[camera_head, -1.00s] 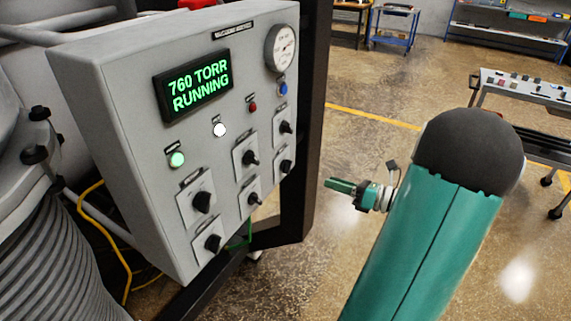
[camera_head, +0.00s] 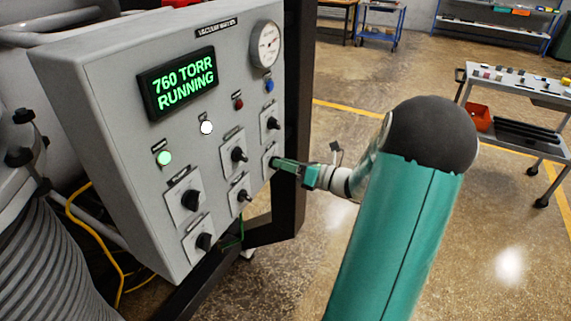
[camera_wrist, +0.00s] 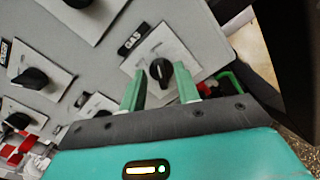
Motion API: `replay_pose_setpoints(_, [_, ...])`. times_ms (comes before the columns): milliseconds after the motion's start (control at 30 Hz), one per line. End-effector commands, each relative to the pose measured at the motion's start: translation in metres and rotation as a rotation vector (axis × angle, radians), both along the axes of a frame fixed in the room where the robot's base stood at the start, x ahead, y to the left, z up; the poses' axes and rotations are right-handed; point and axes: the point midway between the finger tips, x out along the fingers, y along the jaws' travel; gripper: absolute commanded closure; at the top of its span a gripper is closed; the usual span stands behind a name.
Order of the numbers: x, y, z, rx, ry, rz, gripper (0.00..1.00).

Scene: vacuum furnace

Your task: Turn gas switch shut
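The gas switch is a black rotary knob (camera_wrist: 160,71) on a light plate (camera_wrist: 150,48) beside a black "GAS" label (camera_wrist: 134,38) in the wrist view. Its handle stands about upright in that picture. My gripper (camera_wrist: 160,82) is open, with one green finger on each side of the knob; I cannot tell whether either touches it. In the head view my gripper (camera_head: 277,163) is at the lower right switch plate of the grey control panel (camera_head: 100,115), and its fingers hide most of the knob there.
Several other black knobs sit close by, including one above (camera_head: 271,123) and one at lower left (camera_head: 240,195). The display (camera_head: 178,82) reads "760 TORR RUNNING". A dark frame post (camera_head: 297,100) stands right behind the panel.

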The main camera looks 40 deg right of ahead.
Motion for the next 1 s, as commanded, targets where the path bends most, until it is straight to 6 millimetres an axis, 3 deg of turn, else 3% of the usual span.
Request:
replay_pose_setpoints(267, [0.0033, 0.001, 0.0001, 0.0, -0.001, -0.001, 0.68])
replay_pose_setpoints(467, [0.003, 0.001, 0.0002, 0.0, 0.0, 0.0, 1.0])
replay_pose_setpoints(1000, [0.0027, 0.0014, 0.0005, -0.092, -0.033, 0.0, 1.0])
